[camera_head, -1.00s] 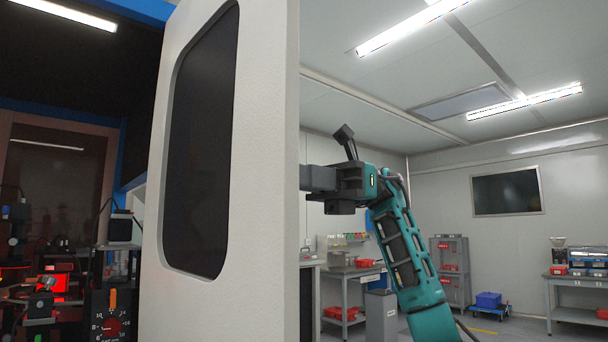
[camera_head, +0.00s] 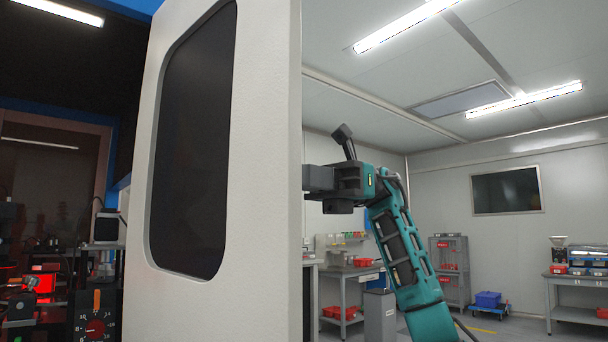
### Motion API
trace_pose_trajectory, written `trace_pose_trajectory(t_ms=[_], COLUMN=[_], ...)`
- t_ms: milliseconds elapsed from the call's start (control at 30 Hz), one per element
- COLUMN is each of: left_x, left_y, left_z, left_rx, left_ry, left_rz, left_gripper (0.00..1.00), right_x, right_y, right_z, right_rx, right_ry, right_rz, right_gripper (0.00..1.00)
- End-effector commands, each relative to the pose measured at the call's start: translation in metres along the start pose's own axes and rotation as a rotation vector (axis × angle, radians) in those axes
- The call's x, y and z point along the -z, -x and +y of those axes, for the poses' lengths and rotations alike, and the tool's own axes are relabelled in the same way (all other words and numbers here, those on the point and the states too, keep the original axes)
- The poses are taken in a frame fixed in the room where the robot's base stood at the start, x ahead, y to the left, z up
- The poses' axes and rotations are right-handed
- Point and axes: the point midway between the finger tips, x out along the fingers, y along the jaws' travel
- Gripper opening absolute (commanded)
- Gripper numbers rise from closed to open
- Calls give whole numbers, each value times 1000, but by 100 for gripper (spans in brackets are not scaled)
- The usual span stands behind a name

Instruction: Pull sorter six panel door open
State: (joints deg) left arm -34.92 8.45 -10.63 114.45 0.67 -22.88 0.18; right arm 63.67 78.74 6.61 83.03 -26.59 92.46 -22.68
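The sorter's panel door (camera_head: 272,150) is a white panel with a dark rounded window (camera_head: 195,140). It stands swung out from the blue-framed machine and fills the left middle of the head view. My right arm, teal and black, comes up from the lower right. Its black gripper body (camera_head: 340,184) is at the door's right edge. The fingertips are hidden behind the door, so I cannot tell whether they are open or shut or touching it. My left gripper is not in view.
The sorter's interior at far left holds dark equipment, a red-lit part and a black dial unit (camera_head: 96,318). Behind my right arm are a workbench (camera_head: 352,272), a grey shelf (camera_head: 452,262) and a blue bin (camera_head: 488,299) on a trolley. Another bench (camera_head: 575,279) stands at far right.

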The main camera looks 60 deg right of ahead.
Motion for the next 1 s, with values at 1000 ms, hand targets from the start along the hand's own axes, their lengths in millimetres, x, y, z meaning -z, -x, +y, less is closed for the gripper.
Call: trace_pose_trajectory(t_ms=[1000], left_x=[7], left_y=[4], left_z=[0], left_rx=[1], left_ry=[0], left_rz=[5], left_gripper=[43], right_x=[-4], right_y=[38], right_z=[-4], right_rx=[17], right_ry=[-5], right_rz=[-12], right_gripper=[36])
